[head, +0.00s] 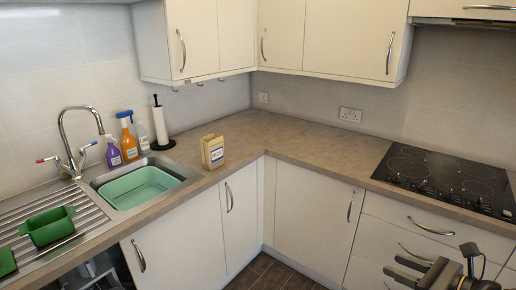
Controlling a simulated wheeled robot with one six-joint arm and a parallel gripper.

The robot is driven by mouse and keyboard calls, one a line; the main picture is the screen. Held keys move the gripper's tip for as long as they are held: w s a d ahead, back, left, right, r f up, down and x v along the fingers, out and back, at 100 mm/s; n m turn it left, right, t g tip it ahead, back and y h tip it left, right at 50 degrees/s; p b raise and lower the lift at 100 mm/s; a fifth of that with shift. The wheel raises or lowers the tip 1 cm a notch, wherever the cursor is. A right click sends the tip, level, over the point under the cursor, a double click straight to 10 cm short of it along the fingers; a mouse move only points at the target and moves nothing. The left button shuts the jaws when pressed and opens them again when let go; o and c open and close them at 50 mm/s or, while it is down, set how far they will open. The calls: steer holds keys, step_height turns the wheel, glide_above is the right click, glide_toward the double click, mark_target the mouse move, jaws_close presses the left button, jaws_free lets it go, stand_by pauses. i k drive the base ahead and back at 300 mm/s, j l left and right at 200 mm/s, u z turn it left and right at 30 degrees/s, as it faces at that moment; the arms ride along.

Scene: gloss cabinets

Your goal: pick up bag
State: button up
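A small tan paper bag (213,151) with a pale label stands upright on the brown counter, just right of the sink and near the counter's front edge. My gripper (432,262) is at the lower right of the head view, in front of the drawers below the hob and well away from the bag. Its fingers point left and look spread apart, with nothing seen between them. Part of my arm is cut off by the frame edge.
A sink (150,172) holds a green basin (140,188). Spray bottles (127,138) and a paper towel holder (160,124) stand behind it. Wall cabinets (330,38) overhang the corner. A black hob (446,180) lies right. The counter right of the bag is clear.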

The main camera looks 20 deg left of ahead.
mark_target(212, 145)
steer(key=i+j+u, duration=0.25)
steer(key=i+u, duration=0.7)
steer(key=i, duration=0.15)
steer(key=i+j+z, duration=0.1)
steer(key=i+j, duration=0.2)
steer(key=i+j+z, duration=0.1)
steer(key=i+j, duration=0.15)
steer(key=j, duration=0.15)
steer(key=i+j+z, duration=0.1)
steer(key=i+j, duration=0.15)
steer(key=i+j+z, duration=0.1)
steer(key=i+j, duration=0.15)
steer(key=j, duration=0.25)
